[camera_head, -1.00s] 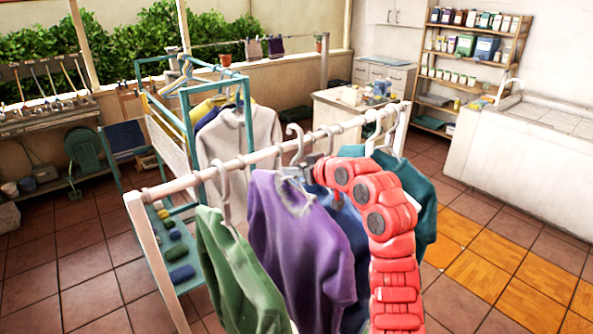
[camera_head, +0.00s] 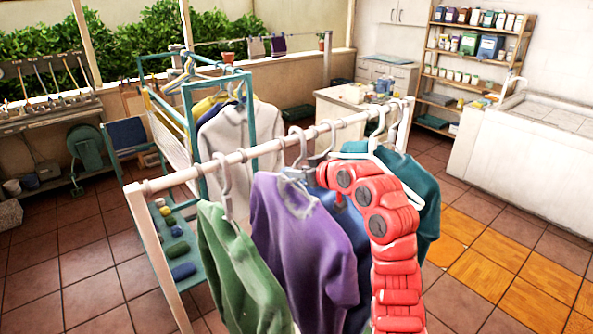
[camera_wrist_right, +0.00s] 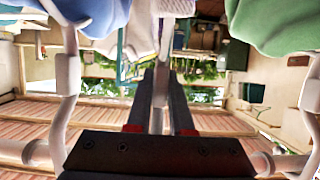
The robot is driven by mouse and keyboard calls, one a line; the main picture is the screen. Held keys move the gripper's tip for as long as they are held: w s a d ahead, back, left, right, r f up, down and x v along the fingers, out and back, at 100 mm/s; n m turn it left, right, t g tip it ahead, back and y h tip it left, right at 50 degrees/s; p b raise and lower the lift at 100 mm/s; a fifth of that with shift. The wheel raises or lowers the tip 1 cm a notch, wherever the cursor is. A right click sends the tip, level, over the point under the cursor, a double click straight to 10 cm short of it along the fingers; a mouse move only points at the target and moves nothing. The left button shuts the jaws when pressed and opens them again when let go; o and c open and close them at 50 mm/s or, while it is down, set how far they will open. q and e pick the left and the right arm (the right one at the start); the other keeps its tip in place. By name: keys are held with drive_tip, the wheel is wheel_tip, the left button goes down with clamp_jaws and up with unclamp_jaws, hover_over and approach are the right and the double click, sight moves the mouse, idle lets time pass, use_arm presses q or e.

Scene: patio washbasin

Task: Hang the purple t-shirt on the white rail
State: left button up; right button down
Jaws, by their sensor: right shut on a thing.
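The purple t-shirt (camera_head: 300,235) hangs on a grey-white hanger (camera_head: 292,174) at the white rail (camera_head: 262,152), between a green shirt and a blue one. The hanger's hook is at the rail's height; I cannot tell whether it rests on the bar. My right gripper (camera_head: 314,178) is beside the hanger's neck, just under the rail, partly hidden by my red arm. In the right wrist view, the gripper's dark fingers (camera_wrist_right: 160,105) are shut on a pale narrow part, which appears to be the hanger. My left gripper is not in view.
A green shirt (camera_head: 238,265) hangs left of the purple one. A blue shirt (camera_head: 345,225) and a teal shirt (camera_head: 418,190) hang close on the right. A teal rack (camera_head: 187,125) with more clothes stands behind. Tiled floor is free at the left and right.

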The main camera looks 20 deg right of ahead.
drive_tip(key=c, duration=0.7)
unclamp_jaws()
drive_tip(key=s+d, duration=0.1)
drive_tip(key=s, duration=0.2)
drive_tip(key=s+d, duration=0.1)
drive_tip(key=s, duration=0.3)
drive_tip(key=s+d, duration=0.2)
drive_tip(key=s, duration=0.2)
drive_tip(key=shift+s, duration=0.15)
drive_tip(key=shift+d, duration=0.1)
